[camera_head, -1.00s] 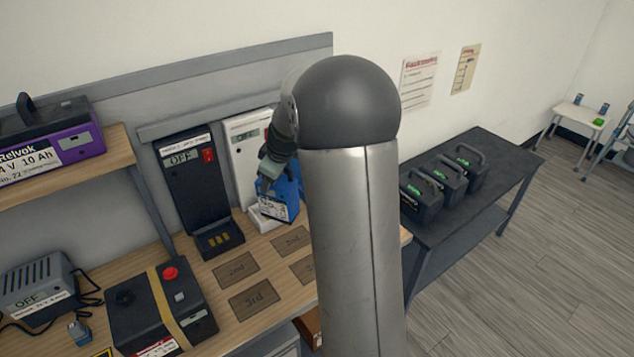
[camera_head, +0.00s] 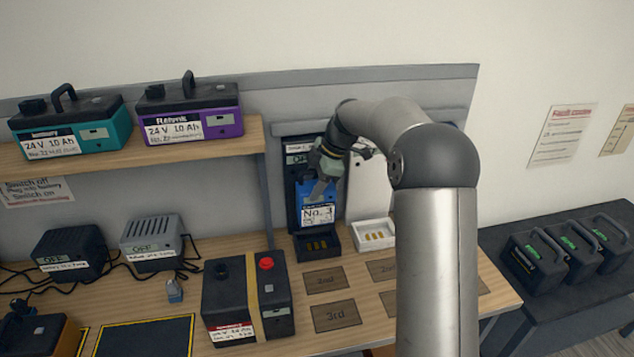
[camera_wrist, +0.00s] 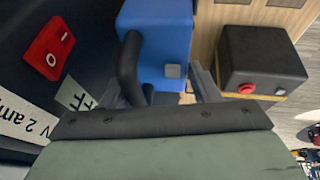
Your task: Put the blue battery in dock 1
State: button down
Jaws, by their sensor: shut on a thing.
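The blue battery (camera_head: 309,192) has a white label reading "No." and a digit that looks like 3. My gripper (camera_head: 326,178) is shut on its black handle and holds it roughly upright in front of the black dock (camera_head: 292,215), above that dock's tray with gold contacts (camera_head: 318,243). In the wrist view the blue battery (camera_wrist: 165,45) hangs beyond my gripper (camera_wrist: 165,82), beside the dock's red switch (camera_wrist: 48,46). My arm partly covers the white dock (camera_head: 360,190), whose tray (camera_head: 375,233) looks empty. I cannot read the dock numbers.
A black box with a red button and yellow strap (camera_head: 248,300) stands left of mats marked 2nd (camera_head: 325,279) and 3rd (camera_head: 337,315). Teal (camera_head: 72,122) and purple (camera_head: 190,110) batteries sit on the shelf. Black batteries (camera_head: 570,250) stand on the right table.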

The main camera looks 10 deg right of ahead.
aim_at(315, 210)
jog(key=shift+f+b, duration=1.4)
jog(key=shift+f, duration=1.45)
jog(key=shift+s+p, duration=0.25)
jog(key=shift+p, duration=0.1)
jog(key=shift+w+d, duration=0.1)
jog(key=shift+w, duration=0.25)
jog(key=shift+f+b, duration=1.55)
jog(key=shift+f, duration=0.1)
dwell(0.6)
jog(key=shift+c, duration=2.1)
grip_release()
jog(key=shift+s, duration=0.1)
jog(key=shift+s+f, duration=0.1)
jog(key=shift+f, duration=0.1)
jog(key=w+p+v, duration=0.1)
jog(key=p+v, duration=0.6)
jog(key=v, duration=1.9)
jog(key=shift+r, duration=0.45)
